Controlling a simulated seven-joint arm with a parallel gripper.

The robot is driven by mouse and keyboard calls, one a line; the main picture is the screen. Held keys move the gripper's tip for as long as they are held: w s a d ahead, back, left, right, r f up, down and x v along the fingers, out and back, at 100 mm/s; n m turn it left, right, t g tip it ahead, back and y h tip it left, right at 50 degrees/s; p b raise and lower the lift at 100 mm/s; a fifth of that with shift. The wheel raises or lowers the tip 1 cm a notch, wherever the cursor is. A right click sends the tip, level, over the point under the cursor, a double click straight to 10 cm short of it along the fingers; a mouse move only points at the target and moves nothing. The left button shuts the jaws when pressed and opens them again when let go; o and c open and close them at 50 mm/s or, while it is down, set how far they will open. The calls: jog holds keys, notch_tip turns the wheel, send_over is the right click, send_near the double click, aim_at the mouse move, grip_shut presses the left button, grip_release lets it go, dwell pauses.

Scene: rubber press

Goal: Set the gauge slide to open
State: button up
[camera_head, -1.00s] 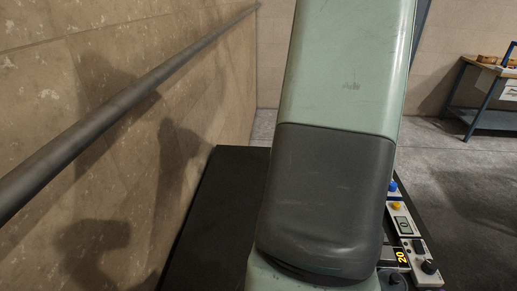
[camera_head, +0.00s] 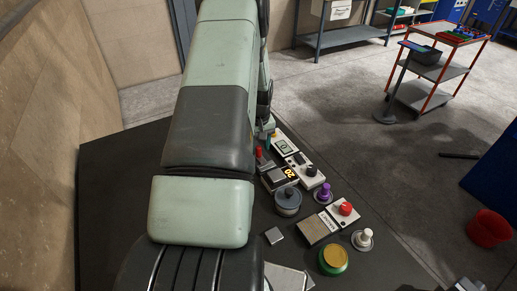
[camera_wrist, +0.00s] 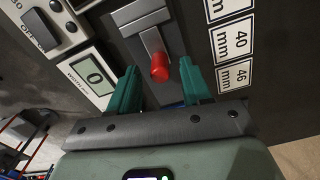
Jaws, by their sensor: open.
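The gauge slide shows in the wrist view as a red knob (camera_wrist: 159,70) on a grey metal bar (camera_wrist: 148,35) set over a dark surface. In the head view a small red knob (camera_head: 259,152) shows just right of my arm, and it seems to be the same part. My gripper (camera_wrist: 163,84) is open, with one green finger on each side of the red knob in the picture. I cannot tell whether either finger touches it. In the head view my arm hides the gripper.
A gauge display (camera_wrist: 94,78) reading 0 is left of the slide; labels (camera_wrist: 240,40) marked in mm are right. In the head view, a yellow-digit display (camera_head: 290,172), grey cylinder (camera_head: 288,202), purple knob (camera_head: 324,192) and red button (camera_head: 345,208) crowd the black table (camera_head: 115,190).

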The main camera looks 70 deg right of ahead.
jog(key=shift+f, duration=1.05)
grip_shut()
